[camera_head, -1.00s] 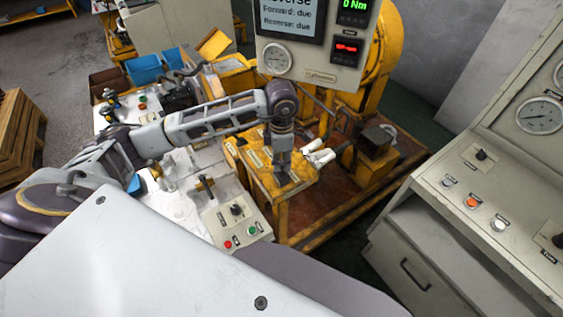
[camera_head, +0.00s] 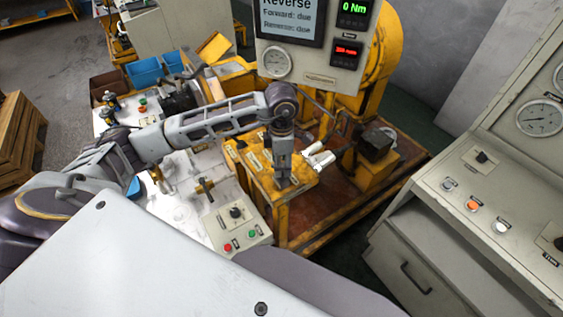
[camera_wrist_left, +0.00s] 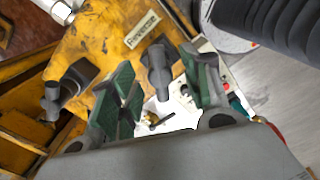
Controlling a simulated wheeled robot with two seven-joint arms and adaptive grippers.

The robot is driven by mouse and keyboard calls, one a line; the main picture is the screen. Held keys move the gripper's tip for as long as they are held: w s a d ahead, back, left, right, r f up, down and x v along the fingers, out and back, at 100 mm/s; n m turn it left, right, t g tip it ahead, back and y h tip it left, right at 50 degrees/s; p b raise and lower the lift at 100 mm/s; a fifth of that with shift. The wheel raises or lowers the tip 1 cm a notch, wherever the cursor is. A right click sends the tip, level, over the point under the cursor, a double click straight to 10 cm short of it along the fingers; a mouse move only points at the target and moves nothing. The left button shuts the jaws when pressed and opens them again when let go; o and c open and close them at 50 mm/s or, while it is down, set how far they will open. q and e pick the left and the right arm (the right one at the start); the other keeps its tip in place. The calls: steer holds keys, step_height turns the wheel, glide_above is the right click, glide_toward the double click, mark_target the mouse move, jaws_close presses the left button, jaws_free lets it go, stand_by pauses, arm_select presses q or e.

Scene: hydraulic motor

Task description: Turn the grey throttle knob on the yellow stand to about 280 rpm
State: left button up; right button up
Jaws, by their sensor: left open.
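The yellow stand (camera_head: 303,178) is in the middle of the head view, with labels on its top. My left gripper (camera_head: 284,184) points down over this top and hides what is under it. In the left wrist view the two green-padded fingers are apart, and a grey knob (camera_wrist_left: 158,68) sits between them; I cannot tell whether the pads touch it. A second grey knob (camera_wrist_left: 72,86) is left of the fingers. My right gripper is out of view.
The panel above has a screen (camera_head: 289,18) reading Reverse, a green 0 Nm readout (camera_head: 354,12) and a round gauge (camera_head: 277,64). White cylinders (camera_head: 318,157) lie beside my gripper. A button box (camera_head: 238,228) stands in front left, a grey console (camera_head: 480,200) at right.

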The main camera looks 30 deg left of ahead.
arm_select(q)
step_height(320, 180, up, 12)
stand_by(0.7)
steer(key=shift+r, duration=0.1)
stand_by(0.3)
